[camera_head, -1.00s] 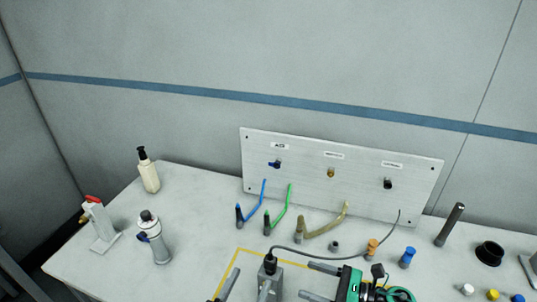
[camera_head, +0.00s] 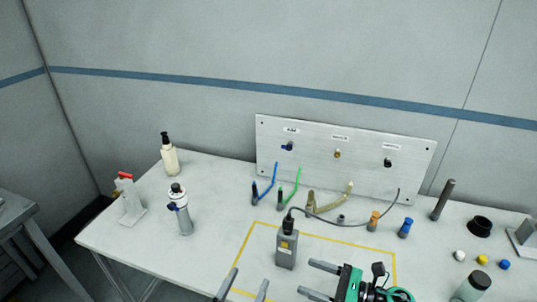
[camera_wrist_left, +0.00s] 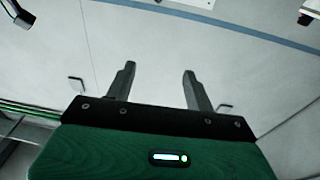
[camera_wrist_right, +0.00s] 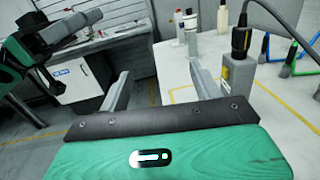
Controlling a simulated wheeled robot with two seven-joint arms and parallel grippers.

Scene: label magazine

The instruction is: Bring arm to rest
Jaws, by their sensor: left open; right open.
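My left gripper (camera_head: 250,277) is open and empty at the front of the table in the head view. In the left wrist view its spread fingers (camera_wrist_left: 158,70) have only the wall behind them. My right gripper (camera_head: 306,277) is open, its fingers pointing left in the head view. The right wrist view shows nothing between its fingers (camera_wrist_right: 158,75). A grey box (camera_head: 286,252) with a black plug and cable on top stands upright on the table, apart from both grippers in the head view. It also shows in the right wrist view (camera_wrist_right: 238,78), beyond the right-hand finger.
The white table (camera_head: 130,243) carries a pump bottle (camera_head: 170,160), a grey bottle (camera_head: 181,215), a red-topped stand (camera_head: 128,200) and a dark-lidded jar (camera_head: 473,287). A socket panel (camera_head: 345,170) stands at the back, with coloured hooked tubes before it. Yellow tape outlines the middle.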

